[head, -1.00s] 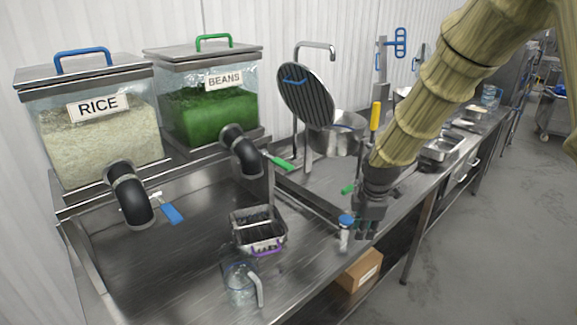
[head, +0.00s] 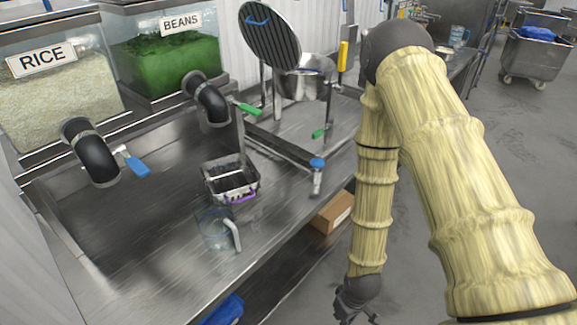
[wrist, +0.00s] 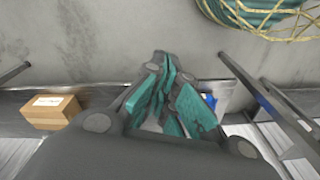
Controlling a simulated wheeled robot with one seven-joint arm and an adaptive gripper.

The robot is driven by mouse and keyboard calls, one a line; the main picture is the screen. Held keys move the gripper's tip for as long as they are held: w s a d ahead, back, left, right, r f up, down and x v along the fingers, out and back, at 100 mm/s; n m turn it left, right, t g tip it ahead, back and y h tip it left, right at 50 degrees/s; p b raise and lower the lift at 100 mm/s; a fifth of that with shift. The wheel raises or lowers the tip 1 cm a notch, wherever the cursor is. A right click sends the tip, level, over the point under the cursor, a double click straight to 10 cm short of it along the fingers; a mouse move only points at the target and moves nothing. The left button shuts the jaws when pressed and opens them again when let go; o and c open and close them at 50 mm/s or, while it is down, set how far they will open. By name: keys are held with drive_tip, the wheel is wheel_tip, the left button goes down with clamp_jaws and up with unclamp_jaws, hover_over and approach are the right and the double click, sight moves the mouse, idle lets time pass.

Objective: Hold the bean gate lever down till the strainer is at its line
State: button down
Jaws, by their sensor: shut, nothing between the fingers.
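The bean dispenser (head: 165,55) holds green beans behind clear walls. Its green gate lever (head: 248,109) sticks out to the right of the black bean spout (head: 207,100). The metal strainer (head: 232,180), with a purple handle, stands on the counter below that spout; I cannot make out a line or its fill. My gripper (head: 355,312) hangs low in front of the counter, far from the lever, partly cut by the frame's bottom edge. In the wrist view its teal-padded fingers (wrist: 172,92) are shut and empty, above the floor.
The rice dispenser (head: 55,85) with a blue lever (head: 137,166) is at left. A clear jug (head: 216,230) stands in front of the strainer. A blue-topped shaker (head: 316,175) is near the counter edge. A cardboard box (head: 333,212) sits on the lower shelf.

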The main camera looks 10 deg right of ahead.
drive_tip(key=s+d+f+m, duration=0.1)
drive_tip(key=s+f+m, duration=0.1)
drive_tip(key=s, duration=0.5)
drive_tip(key=s+f+m, duration=0.2)
drive_tip(key=s+m, duration=0.1)
drive_tip(key=s, duration=0.3)
drive_tip(key=shift+s+d+f+g+h, duration=0.25)
drive_tip(key=shift+s+d+g+h, duration=0.05)
drive_tip(key=shift+s+d+h, duration=0.1)
drive_tip(key=shift+w+a, duration=0.1)
drive_tip(key=shift+a, duration=0.05)
